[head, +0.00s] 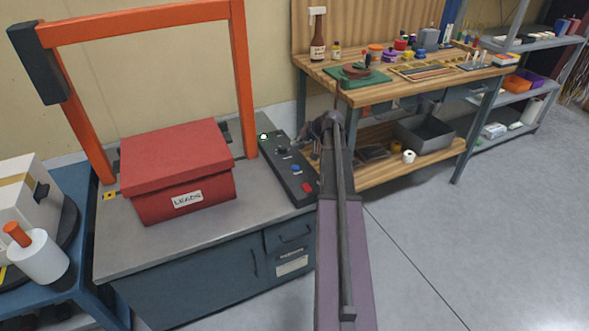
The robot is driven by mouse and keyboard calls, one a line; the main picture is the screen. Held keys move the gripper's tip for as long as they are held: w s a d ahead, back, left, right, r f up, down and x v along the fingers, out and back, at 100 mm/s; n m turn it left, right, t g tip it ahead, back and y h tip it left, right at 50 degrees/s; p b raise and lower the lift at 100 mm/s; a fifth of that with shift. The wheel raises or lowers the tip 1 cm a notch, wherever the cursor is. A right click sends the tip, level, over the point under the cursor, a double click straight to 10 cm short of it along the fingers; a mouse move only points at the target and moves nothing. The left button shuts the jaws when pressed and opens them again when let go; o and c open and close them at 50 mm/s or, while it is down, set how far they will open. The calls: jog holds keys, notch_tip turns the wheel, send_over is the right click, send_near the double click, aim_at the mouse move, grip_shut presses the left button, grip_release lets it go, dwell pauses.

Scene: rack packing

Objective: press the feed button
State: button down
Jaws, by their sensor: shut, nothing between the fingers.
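A dark control panel (288,172) lies on the right side of the grey bench top. From back to front it carries a lit green lamp or button (263,137), dark knobs, a blue button (296,168) and a red switch (307,187). Their labels are too small to read, so I cannot tell which one is the feed button. My gripper (316,130) is shut and empty at the far end of my arm, to the right of the panel in the picture. My arm hides part of it, and I see no contact with the panel.
A red lidded box (180,170) labelled LEADS stands under an orange frame (244,80), left of the panel. A wooden workbench (440,78) with bottles, tins and trays stands behind. A grey shelf (555,40) is at the right. Open floor lies right of my arm.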

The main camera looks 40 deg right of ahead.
aim_at(292, 166)
notch_tip(292, 166, down, 9)
jog(key=b, duration=0.8)
jog(key=shift+r+b, duration=0.1)
jog(key=shift+b, duration=0.3)
jog(key=shift+f, duration=0.2)
dwell(1.4)
jog(key=shift+f+b, duration=0.25)
jog(key=shift+b, duration=0.2)
jog(key=shift+f+b, duration=0.4)
dwell(0.8)
jog(key=shift+r, duration=0.15)
jog(key=shift+r+p, duration=0.75)
jog(key=shift+p, duration=0.1)
jog(key=shift+r+p, duration=2.5)
jog(key=shift+p, duration=0.05)
